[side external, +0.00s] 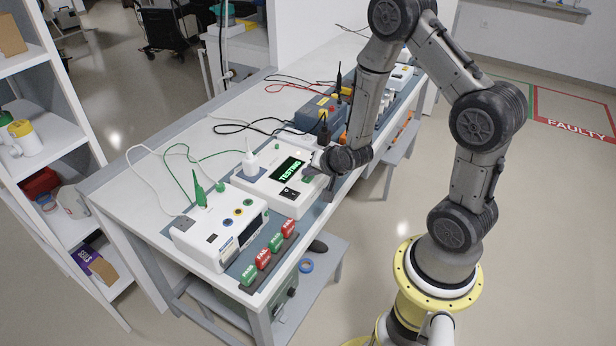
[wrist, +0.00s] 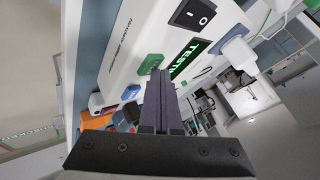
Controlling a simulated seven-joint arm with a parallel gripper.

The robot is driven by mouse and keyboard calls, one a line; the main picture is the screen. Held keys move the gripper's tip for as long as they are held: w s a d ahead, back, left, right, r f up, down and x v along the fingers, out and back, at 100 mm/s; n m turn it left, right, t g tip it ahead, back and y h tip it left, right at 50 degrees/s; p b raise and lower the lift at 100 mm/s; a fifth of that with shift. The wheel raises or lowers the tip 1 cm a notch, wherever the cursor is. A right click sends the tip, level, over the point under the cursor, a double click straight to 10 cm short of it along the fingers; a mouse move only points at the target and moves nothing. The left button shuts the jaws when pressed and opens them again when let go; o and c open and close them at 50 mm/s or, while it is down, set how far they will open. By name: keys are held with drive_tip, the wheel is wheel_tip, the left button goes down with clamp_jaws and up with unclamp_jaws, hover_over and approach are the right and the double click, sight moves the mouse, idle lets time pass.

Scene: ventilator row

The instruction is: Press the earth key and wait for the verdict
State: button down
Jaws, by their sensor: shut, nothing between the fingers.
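The white tester (side external: 262,186) stands on the bench, and its dark display (side external: 289,170) reads TESTING in green. In the side view my gripper (side external: 318,170) is over the tester's right end and hides the panel there.
A black rocker switch (wrist: 193,14) and a blue key (wrist: 130,92) are near the fingers. A second white device (side external: 222,238) with coloured sockets stands at the near left. PASS and FAIL blocks (side external: 263,258) line the bench's front. A blue-grey case (side external: 314,113) and cables lie behind.

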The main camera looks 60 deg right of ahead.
sight(309, 180)
drive_tip(key=shift+r, duration=0.7)
drive_tip(key=shift+r, duration=2.5)
drive_tip(key=shift+a, duration=0.15)
